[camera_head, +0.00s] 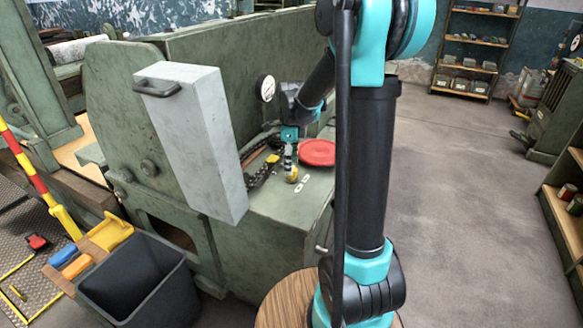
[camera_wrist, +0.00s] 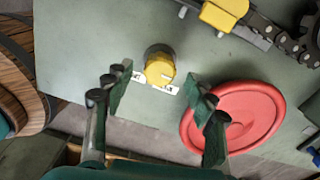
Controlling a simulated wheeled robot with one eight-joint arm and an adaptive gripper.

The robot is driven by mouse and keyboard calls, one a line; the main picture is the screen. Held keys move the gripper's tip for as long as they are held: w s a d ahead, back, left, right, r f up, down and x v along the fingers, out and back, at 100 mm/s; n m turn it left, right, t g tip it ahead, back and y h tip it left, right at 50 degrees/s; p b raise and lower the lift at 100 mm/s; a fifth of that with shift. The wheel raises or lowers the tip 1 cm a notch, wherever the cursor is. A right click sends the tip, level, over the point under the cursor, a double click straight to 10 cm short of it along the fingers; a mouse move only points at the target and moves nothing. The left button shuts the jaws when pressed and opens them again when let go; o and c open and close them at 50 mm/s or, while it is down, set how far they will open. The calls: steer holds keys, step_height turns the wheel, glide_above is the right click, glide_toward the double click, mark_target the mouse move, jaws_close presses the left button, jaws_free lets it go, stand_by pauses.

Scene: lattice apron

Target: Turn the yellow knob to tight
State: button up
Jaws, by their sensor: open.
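The yellow knob (camera_wrist: 160,69) stands on the green machine top in the wrist view, with a dark collar at its base and white label plates beside it. My gripper (camera_wrist: 158,92) is open, its two fingers apart on either side and slightly short of the knob in the picture. Nothing is between the fingertips that I can see as gripped. In the head view the knob (camera_head: 292,177) shows small below my gripper (camera_head: 290,152). The print on the labels is too small to read, and I cannot tell the knob's setting.
A red disc (camera_wrist: 247,112) lies close to the right finger. A chain (camera_wrist: 290,45) and a yellow block (camera_wrist: 223,13) are beyond the knob. A tall grey box (camera_head: 190,140) and a gauge (camera_head: 266,88) stand nearby.

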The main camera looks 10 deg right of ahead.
steer(key=shift+f, duration=1.05)
steer(key=c, duration=1.2)
steer(key=shift+o, duration=0.2)
